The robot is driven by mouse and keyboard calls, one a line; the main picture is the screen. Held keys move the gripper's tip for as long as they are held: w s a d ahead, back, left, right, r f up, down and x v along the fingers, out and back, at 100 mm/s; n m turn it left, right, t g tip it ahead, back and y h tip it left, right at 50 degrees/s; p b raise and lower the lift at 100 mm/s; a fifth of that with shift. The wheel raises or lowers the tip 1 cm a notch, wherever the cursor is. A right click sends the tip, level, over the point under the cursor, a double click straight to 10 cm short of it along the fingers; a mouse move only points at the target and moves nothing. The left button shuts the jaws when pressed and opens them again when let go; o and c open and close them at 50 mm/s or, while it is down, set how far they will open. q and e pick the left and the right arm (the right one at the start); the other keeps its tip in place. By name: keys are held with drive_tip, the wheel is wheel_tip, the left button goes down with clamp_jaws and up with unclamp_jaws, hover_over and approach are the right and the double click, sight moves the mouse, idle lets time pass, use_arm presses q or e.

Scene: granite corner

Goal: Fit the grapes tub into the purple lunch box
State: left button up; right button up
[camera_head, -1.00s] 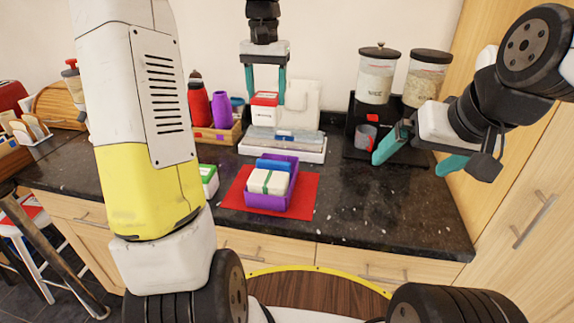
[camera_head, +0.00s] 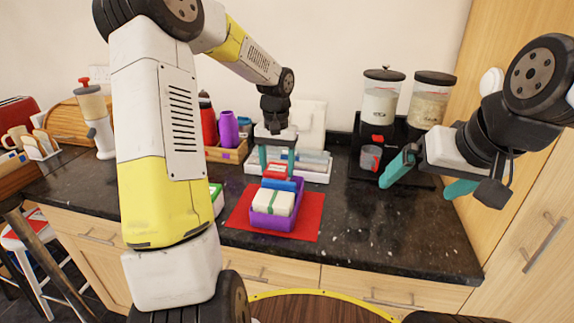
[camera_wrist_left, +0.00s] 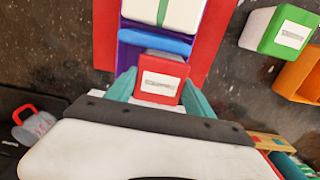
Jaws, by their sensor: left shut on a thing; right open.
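The purple lunch box (camera_head: 277,222) lies on a red mat. It holds a white box with a green band (camera_head: 273,202) at the front and a blue item (camera_head: 280,184) behind that. My left gripper (camera_head: 277,164) is shut on a red-topped tub (camera_head: 277,171), taken as the grapes tub; its label is too small to read. In the left wrist view the tub (camera_wrist_left: 160,80) sits between the fingers, beside the blue item (camera_wrist_left: 155,43), at the box's far end. Whether its base is inside the box is hidden. My right gripper (camera_head: 424,182) is open and empty at the right.
A green-lidded tub (camera_head: 217,203) stands left of the red mat (camera_head: 308,217). A wooden tray (camera_head: 228,153) with bottles and a pale tray (camera_head: 318,173) lie behind. Jars on a black stand (camera_head: 362,164) are at the back right. The front right counter is clear.

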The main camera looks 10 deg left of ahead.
sight(277, 168)
use_arm(q)
drive_tip(key=shift+f, duration=0.9)
drive_tip(key=o, duration=1.5)
drive_tip(key=shift+f, duration=0.15)
drive_tip(key=shift+c, duration=0.2)
wheel_tip(277, 168, up, 11)
drive_tip(key=shift+r, duration=0.1)
drive_tip(key=s+d+r+t, duration=0.1)
drive_tip(key=s+r+t, duration=0.1)
drive_tip(key=s+r, duration=0.35)
drive_tip(key=s+r+t, duration=0.1)
drive_tip(key=s+r, duration=0.1)
drive_tip(key=s, duration=0.6)
drive_tip(key=s+d+f+t+h, duration=0.1)
drive_tip(key=s+t+h, duration=0.1)
drive_tip(key=s, duration=0.8)
drive_tip(key=shift+s+t, duration=0.4)
drive_tip(key=shift+t, duration=0.2)
